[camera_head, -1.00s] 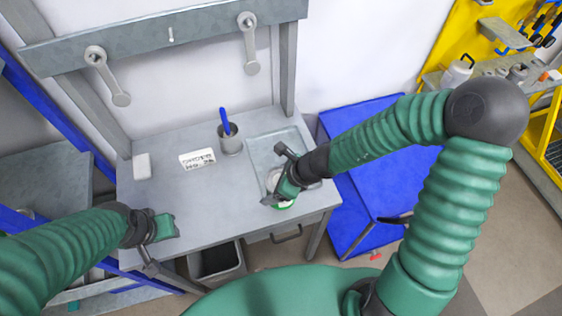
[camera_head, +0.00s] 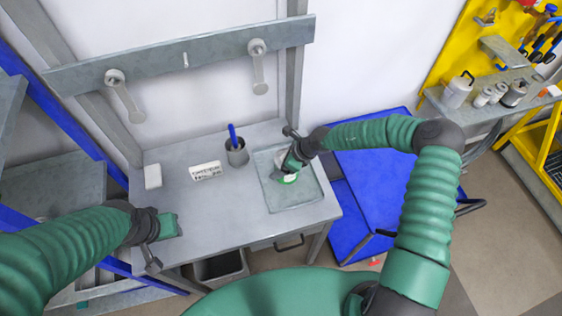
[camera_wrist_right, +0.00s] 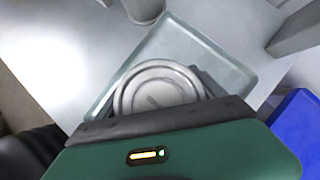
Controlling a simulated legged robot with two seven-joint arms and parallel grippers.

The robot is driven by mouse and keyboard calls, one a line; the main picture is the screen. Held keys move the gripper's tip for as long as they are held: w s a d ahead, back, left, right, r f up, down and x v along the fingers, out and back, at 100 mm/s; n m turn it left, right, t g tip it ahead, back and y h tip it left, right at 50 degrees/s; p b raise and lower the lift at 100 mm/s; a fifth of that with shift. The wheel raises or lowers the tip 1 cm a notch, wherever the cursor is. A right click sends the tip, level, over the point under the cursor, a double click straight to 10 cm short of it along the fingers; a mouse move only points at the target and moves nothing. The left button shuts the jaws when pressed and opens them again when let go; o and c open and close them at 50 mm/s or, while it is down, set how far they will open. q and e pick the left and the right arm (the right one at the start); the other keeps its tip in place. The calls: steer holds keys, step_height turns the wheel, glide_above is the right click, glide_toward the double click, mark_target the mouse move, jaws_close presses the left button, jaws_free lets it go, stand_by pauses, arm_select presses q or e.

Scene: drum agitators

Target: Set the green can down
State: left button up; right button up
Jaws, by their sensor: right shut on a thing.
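The green can (camera_head: 289,179) shows a green and white side in the head view, over the pale tray (camera_head: 307,196) on the workbench. My right gripper (camera_head: 285,166) is shut on the can. In the right wrist view the can's round metal lid (camera_wrist_right: 158,88) shows above the gripper's dark edge, with the tray (camera_wrist_right: 222,62) behind it. The can looks roughly upright. I cannot tell whether its base touches the tray. My left gripper (camera_head: 160,245) is at the bench's front left edge, away from the can; its jaws are not clear.
A grey cup (camera_head: 237,153) with a blue-handled tool, a white label block (camera_head: 206,171) and a small white box (camera_head: 153,176) stand on the bench. A blue cabinet (camera_head: 375,180) is to the right. The front middle of the bench is clear.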

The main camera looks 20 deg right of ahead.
steer(key=shift+a+f, duration=0.1)
steer(key=shift+f, duration=0.1)
steer(key=o, duration=2)
steer(key=shift+o, duration=0.2)
